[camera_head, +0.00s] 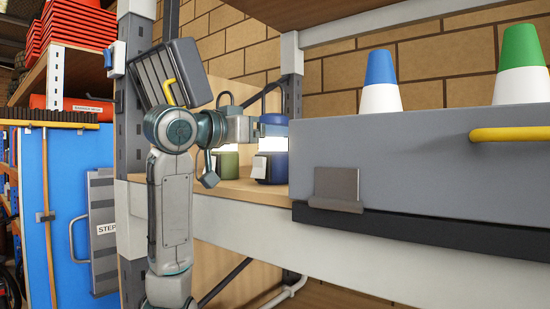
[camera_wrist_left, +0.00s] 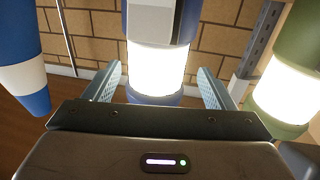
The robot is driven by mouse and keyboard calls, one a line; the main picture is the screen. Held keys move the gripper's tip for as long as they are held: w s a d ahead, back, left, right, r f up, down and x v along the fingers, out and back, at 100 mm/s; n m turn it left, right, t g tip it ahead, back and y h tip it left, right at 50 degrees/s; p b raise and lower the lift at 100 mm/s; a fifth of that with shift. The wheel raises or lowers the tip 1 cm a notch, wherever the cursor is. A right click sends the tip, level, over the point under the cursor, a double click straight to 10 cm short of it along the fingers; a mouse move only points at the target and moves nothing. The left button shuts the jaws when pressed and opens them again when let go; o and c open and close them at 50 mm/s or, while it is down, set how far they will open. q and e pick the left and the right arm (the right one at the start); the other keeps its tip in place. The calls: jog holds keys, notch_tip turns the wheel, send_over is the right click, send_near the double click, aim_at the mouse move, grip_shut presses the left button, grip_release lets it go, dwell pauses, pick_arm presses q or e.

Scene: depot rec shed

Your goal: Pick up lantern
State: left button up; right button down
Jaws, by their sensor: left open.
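A blue lantern (camera_head: 272,168) with a glowing white band and a grey box on its base stands on the wooden shelf. My left gripper (camera_head: 262,128) is open at its upper part, which it partly hides in the head view. In the wrist view, which is upside down, the blue lantern (camera_wrist_left: 160,55) stands between the two spread fingers, its blue top nearest my palm. I cannot tell whether either finger touches it. A green lantern (camera_head: 228,168) stands to its left, partly behind my arm; it also shows at the right of the wrist view (camera_wrist_left: 290,85). My right gripper is out of view.
A large grey case (camera_head: 430,165) with a yellow handle (camera_head: 510,133) is close right of the blue lantern. A blue-white cone (camera_head: 380,82) and a green-white cone (camera_head: 523,65) show above it. A grey shelf post (camera_head: 133,110) and dark ribbed case (camera_head: 187,75) are at left.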

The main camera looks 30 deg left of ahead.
pick_arm(q)
jog(key=shift+w+d+r+p, duration=0.2)
jog(key=shift+w+p, duration=0.2)
jog(key=shift+p, duration=0.1)
jog(key=shift+w+d+r+p, duration=0.15)
jog(key=shift+w+r+p, duration=0.05)
jog(key=shift+w+p, duration=0.25)
jog(key=shift+p+x, duration=0.75)
jog(key=shift+x, duration=0.05)
jog(key=shift+w+d+f, duration=0.1)
jog(key=shift+w+d, duration=0.05)
jog(key=shift+w, duration=0.1)
jog(key=shift+w+f, duration=0.1)
jog(key=shift+w, duration=0.15)
jog(key=shift+s, duration=0.1)
jog(key=shift+c, duration=1.2)
jog(key=c, duration=1.4)
grip_shut()
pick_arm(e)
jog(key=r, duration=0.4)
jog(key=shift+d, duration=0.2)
